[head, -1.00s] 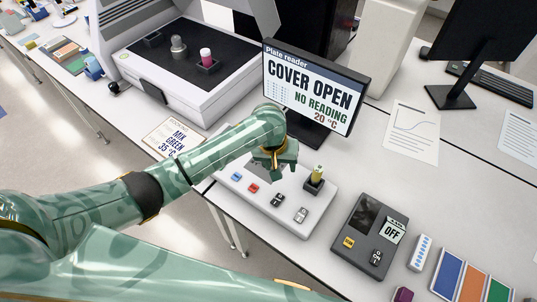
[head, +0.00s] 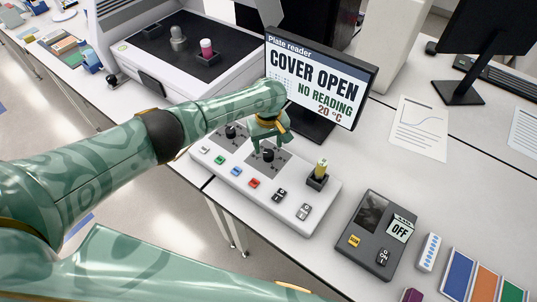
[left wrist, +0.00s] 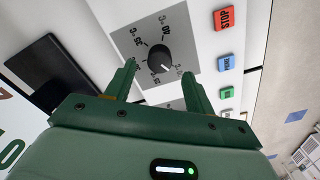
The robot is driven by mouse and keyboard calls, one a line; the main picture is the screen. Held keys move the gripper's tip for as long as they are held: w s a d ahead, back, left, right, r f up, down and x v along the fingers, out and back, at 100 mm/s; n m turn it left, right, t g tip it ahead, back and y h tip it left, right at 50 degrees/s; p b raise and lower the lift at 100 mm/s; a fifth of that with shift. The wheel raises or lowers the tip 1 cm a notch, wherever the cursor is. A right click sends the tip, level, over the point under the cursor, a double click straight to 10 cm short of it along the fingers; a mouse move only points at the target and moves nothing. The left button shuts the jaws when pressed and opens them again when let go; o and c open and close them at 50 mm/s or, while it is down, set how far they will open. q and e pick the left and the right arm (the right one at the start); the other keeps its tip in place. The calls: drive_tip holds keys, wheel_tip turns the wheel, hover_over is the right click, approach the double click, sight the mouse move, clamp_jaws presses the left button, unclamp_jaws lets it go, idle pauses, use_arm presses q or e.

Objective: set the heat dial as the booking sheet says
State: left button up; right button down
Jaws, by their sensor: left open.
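The heat dial (head: 268,155) is a black knob on a grey plate of the white control panel (head: 225,184). In the left wrist view the dial (left wrist: 159,57) has °C marks around it, 35 and 40 among them; its exact setting is hard to read. My left gripper (head: 270,140) is open just above it. In the left wrist view the fingertips (left wrist: 160,69) stand apart on either side of the knob, and I cannot tell whether they touch it. My arm hides the booking sheet's writing now; earlier it read "MIX GREEN 35 °C". My right gripper is not in view.
A second dial (head: 231,131) is left of the heat dial. The screen (head: 318,80) reads "COVER OPEN, NO READING, 20 °C". A dark box (head: 376,233) showing "OFF" stands right.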

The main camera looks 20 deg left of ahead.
sight(269, 153)
use_arm(q)
wheel_tip(269, 153, down, 4)
drive_tip(key=shift+r+b, duration=0.15)
drive_tip(key=shift+b, duration=0.55)
drive_tip(key=shift+c, duration=0.3)
drive_tip(key=c, duration=0.9)
drive_tip(key=shift+r, duration=0.1)
